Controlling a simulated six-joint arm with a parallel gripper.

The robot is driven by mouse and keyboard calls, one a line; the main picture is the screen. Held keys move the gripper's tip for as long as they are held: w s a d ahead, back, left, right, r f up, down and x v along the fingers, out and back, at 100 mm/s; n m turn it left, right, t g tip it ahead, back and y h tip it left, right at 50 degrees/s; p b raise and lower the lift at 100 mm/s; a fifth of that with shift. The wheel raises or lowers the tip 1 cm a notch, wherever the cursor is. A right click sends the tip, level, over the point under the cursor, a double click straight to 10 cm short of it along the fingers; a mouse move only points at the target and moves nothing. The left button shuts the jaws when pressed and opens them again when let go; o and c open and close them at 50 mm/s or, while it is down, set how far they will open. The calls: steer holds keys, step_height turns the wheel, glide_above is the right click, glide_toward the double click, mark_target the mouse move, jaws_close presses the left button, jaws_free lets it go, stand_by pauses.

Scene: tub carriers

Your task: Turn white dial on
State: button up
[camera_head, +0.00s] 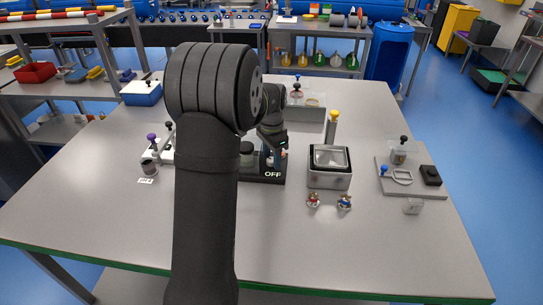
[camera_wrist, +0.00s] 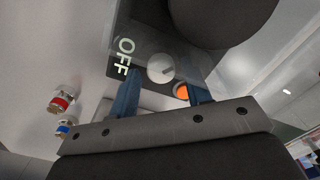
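The white dial (camera_wrist: 160,68) is a small round knob with a line across its face. It is on a dark panel (camera_wrist: 190,60), beside an orange round light or button (camera_wrist: 182,91). The panel carries a white "OFF" label (camera_wrist: 122,56), which also shows in the head view (camera_head: 272,174). My gripper (camera_wrist: 162,82) is open, with its blue fingers spread to either side of the dial and no visible contact. In the head view my gripper (camera_head: 270,158) is over the right part of the panel. My arm hides much of the panel there, and I cannot make out the dial.
A large dark round part (camera_wrist: 220,20) stands close to the dial. A metal box (camera_head: 329,178) stands right of the panel, and a grey board (camera_head: 430,188) lies farther right.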

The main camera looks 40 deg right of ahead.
mark_target(271, 159)
steer(key=shift+w+a, duration=0.1)
steer(key=shift+w, duration=0.05)
steer(key=m, duration=0.5)
steer(key=shift+r+m, duration=0.4)
steer(key=shift+m, duration=0.2)
step_height(271, 159, up, 17)
steer(key=s+a+f+n, duration=0.4)
steer(key=s+a+n, duration=0.4)
steer(key=s+n, duration=0.1)
steer(key=s+a+f+n, duration=0.4)
steer(key=s+a+n, duration=0.4)
steer(key=s+n, duration=0.2)
steer(key=shift+s+a+f+n, duration=0.15)
steer(key=shift+s+f+n, duration=0.15)
steer(key=shift+s, duration=0.2)
